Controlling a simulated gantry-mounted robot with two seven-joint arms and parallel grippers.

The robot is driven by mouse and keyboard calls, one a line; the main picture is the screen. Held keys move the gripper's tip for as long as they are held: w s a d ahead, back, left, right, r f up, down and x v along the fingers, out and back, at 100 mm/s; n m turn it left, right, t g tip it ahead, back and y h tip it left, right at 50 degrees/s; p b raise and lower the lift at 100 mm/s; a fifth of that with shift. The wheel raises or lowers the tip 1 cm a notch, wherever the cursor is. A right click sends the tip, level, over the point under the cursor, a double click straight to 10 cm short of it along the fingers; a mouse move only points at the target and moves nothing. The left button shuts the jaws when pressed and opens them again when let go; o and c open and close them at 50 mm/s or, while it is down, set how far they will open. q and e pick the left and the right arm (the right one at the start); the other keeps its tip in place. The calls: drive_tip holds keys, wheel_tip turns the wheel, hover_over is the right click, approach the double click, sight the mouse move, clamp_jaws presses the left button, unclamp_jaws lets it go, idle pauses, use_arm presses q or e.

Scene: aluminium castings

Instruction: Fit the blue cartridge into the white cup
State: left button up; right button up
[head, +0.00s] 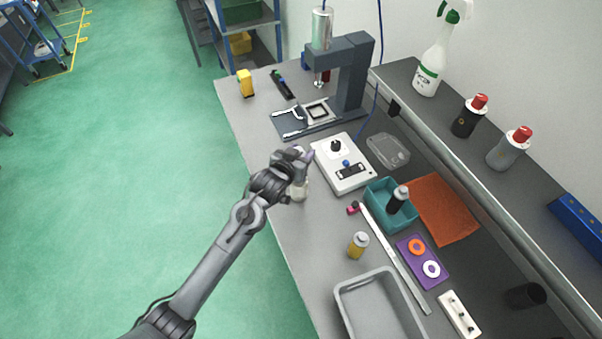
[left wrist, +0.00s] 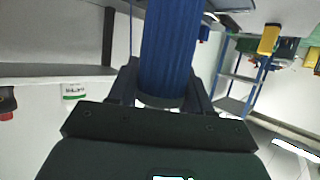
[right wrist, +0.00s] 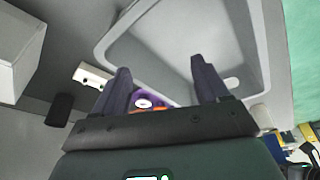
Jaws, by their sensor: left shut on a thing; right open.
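The blue cartridge (left wrist: 170,45) is a ridged blue cylinder between the fingers of my left gripper (left wrist: 165,80), filling the middle of the left wrist view. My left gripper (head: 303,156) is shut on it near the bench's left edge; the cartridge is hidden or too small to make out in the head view. A pale, cup-like object (head: 300,192), likely the white cup, stands just below the gripper in the head view, partly covered by it. I cannot tell whether they touch. My right gripper (right wrist: 160,68) is open and empty; it shows only in the right wrist view.
A white control box (head: 343,180) stands right of my left gripper, with a press (head: 350,75) behind. A teal bin (head: 373,197), a yellow bottle (head: 358,246), a long ruler-like bar (head: 397,258) and a grey tray (head: 345,290) lie nearer. The tray (right wrist: 105,45) also fills the right wrist view.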

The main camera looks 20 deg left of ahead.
use_arm(q)
wheel_tip(320, 180, down, 10)
drive_tip(key=shift+w+r, duration=0.1)
idle(0.4)
drive_tip(key=o, duration=1.1)
